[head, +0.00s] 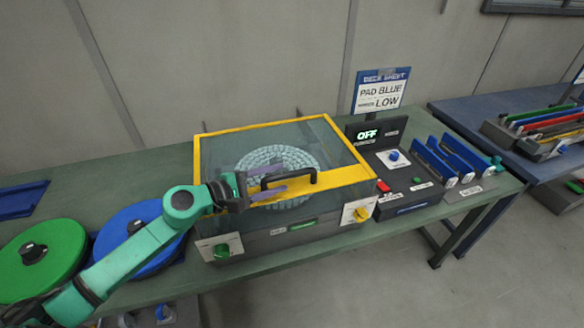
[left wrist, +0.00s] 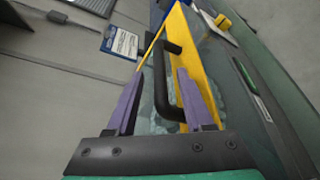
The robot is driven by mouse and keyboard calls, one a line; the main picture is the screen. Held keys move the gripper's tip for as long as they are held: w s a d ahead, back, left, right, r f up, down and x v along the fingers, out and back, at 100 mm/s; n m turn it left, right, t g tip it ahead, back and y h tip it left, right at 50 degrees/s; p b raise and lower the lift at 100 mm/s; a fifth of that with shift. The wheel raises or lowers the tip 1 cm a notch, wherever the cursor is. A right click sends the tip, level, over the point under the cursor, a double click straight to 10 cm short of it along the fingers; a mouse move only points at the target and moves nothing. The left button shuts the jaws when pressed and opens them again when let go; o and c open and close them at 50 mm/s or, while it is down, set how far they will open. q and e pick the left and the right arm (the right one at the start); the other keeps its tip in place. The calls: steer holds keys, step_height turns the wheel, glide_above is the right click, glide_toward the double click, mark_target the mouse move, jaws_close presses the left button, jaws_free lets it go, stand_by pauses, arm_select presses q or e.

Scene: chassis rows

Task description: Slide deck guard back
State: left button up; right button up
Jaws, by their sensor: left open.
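The deck guard (head: 340,176) is a clear cover with a yellow frame, lying over the machine's deck. A round pale pad (head: 285,158) shows through it. The guard's black handle (head: 289,178) stands on its yellow front bar. My left gripper (head: 266,182) is open at the handle, with its purple fingers one on each side of it. In the left wrist view the black handle (left wrist: 168,85) runs between the two purple fingers (left wrist: 162,100), with gaps visible. Whether a finger touches it I cannot tell. My right gripper is not in view.
A control box with an "OFF" display (head: 368,135) and a sign (head: 381,92) stand right of the machine. Blue racks (head: 452,165) lie farther right. A green disc (head: 40,262) and a blue disc (head: 128,262) lie at the left. The wall is behind the bench.

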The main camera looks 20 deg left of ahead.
mark_target(283, 176)
arm_select(q)
steer(key=p+x, duration=0.1)
steer(key=x, duration=0.2)
steer(key=shift+w+d+r+p, duration=0.1)
steer(key=shift+w+d+p, duration=0.15)
steer(key=shift+w+p, duration=0.05)
steer(key=shift+w+d+f, duration=0.25)
steer(key=shift+d+f, duration=0.05)
jaws_close()
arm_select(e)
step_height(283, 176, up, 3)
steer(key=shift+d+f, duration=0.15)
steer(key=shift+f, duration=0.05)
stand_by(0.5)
